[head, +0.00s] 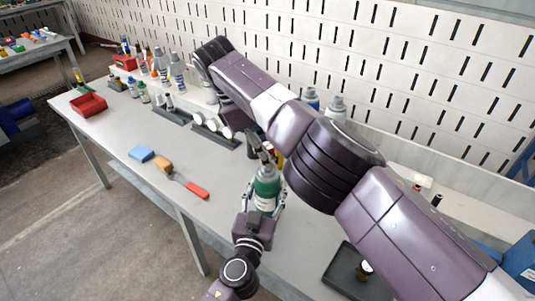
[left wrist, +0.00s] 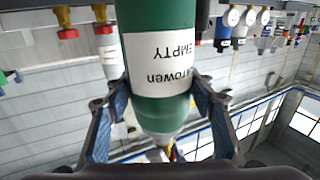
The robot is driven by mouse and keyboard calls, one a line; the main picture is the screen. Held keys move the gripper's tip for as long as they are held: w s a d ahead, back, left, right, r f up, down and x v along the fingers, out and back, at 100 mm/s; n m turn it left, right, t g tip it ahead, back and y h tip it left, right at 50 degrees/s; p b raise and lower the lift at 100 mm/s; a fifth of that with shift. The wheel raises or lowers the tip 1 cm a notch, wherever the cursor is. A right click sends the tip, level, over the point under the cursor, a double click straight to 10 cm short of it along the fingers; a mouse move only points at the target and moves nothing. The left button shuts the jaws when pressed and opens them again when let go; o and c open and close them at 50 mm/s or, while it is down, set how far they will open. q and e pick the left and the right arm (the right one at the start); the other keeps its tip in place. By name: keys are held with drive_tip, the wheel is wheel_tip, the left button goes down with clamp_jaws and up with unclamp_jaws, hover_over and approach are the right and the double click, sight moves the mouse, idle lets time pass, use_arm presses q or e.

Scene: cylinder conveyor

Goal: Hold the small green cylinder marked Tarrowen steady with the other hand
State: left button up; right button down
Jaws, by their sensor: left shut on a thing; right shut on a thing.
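The small green cylinder (head: 267,183) stands roughly upright near the front edge of the bench. In the left wrist view the cylinder (left wrist: 165,110) appears upside down, its white label reading "Tarowen" in part and "EMPTY". My left gripper (head: 263,206) comes up from below and is closed around its body. The left gripper's fingers (left wrist: 160,108) show on both sides of it. My right gripper (head: 261,153) reaches down over the bench and is shut at the cylinder's top end. Its exact grip on the valve area is too small to tell.
A blue sponge (head: 141,153), a tan block (head: 163,165) and a red-handled tool (head: 193,189) lie on the bench. Dark racks hold white-topped cylinders behind. A red bin (head: 88,105) is far left. A dark tray (head: 350,272) is at the right front. My right arm hides much of the bench.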

drive_tip(key=c, duration=1.7)
unclamp_jaws()
drive_tip(key=shift+o, duration=0.2)
drive_tip(key=shift+r, duration=1.25)
drive_tip(key=shift+n, duration=0.4)
drive_tip(key=n+t, duration=0.1)
drive_tip(key=n, duration=0.1)
drive_tip(key=n+t, duration=0.1)
drive_tip(key=n, duration=0.2)
drive_tip(key=shift+y, duration=0.3)
